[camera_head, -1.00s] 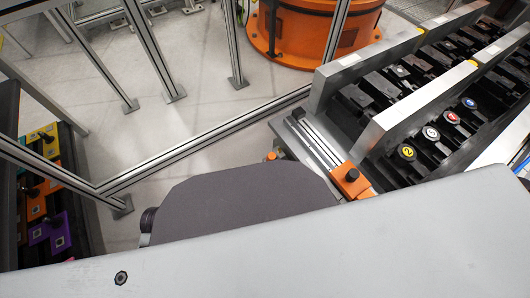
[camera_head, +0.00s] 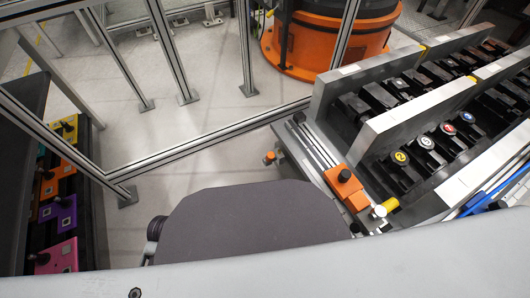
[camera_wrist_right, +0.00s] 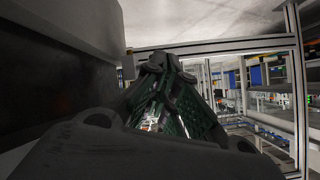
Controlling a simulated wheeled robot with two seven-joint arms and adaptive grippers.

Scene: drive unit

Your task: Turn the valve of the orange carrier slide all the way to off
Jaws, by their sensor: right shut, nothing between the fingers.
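The orange carrier slide (camera_head: 346,188) sits on a silver rail beside the dark conveyor, right of centre in the head view. A small yellow-and-white fitting (camera_head: 385,207) is just to its lower right. A small orange knob (camera_head: 268,158) sticks out left of the rail. I cannot tell which of these is the valve, or its setting. My right gripper (camera_wrist_right: 175,92) shows in the right wrist view with dark green fingers, shut and empty, away from the slide. The slide is not visible there. No gripper shows in the head view.
Metal side plates (camera_head: 410,125) stand along the conveyor with numbered black carriers. Framed fence posts (camera_head: 185,70) stand at the back, before an orange round base (camera_head: 320,45). A rack of coloured plates (camera_head: 60,212) is at left. The pale floor (camera_head: 190,155) between is clear.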

